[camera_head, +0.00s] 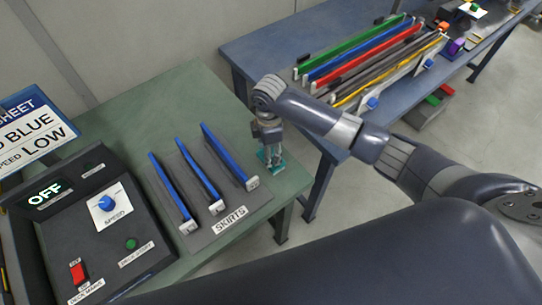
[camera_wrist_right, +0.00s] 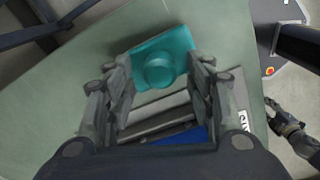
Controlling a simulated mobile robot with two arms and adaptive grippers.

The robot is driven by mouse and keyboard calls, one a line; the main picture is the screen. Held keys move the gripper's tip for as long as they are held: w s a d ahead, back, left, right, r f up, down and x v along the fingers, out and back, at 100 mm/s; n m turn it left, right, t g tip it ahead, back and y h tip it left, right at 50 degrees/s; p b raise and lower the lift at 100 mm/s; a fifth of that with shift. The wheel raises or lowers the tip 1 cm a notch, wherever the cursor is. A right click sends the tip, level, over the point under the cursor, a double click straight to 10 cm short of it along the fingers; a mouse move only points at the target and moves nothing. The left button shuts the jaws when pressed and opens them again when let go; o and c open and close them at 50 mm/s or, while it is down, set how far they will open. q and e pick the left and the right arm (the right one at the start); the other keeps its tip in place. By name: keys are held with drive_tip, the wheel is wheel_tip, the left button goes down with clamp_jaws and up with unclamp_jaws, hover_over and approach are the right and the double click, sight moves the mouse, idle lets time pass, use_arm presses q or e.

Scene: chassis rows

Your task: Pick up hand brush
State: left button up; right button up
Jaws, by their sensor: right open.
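The hand brush is a teal block with a round raised knob, lying on the green table near its right corner; it shows in the head view (camera_head: 271,159) and in the wrist view (camera_wrist_right: 160,66). My right gripper (camera_head: 268,146) points down directly over it. In the wrist view the fingers of the right gripper (camera_wrist_right: 164,78) are open, one to each side of the knob, with a gap visible. I cannot tell whether the fingertips touch the brush. A part of my left gripper (camera_wrist_right: 284,120) seems to show at the right edge of the wrist view; its jaws are unclear.
A grey rack labelled SKIRTS (camera_head: 229,222) with blue strips (camera_head: 224,157) lies just left of the brush. A control panel (camera_head: 103,225) stands further left. A blue table (camera_head: 262,50) with coloured rails stands behind. The green table (camera_head: 165,100) is bare at the back.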

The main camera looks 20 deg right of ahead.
drive_tip(key=shift+f, duration=0.65)
clamp_jaws()
drive_tip(key=shift+r, duration=0.1)
wheel_tip(320, 180, up, 9)
drive_tip(key=shift+r+b, duration=0.15)
drive_tip(key=shift+b, duration=0.75)
drive_tip(key=shift+r, duration=0.3)
drive_tip(key=c, duration=1)
unclamp_jaws()
drive_tip(key=shift+c, duration=0.2)
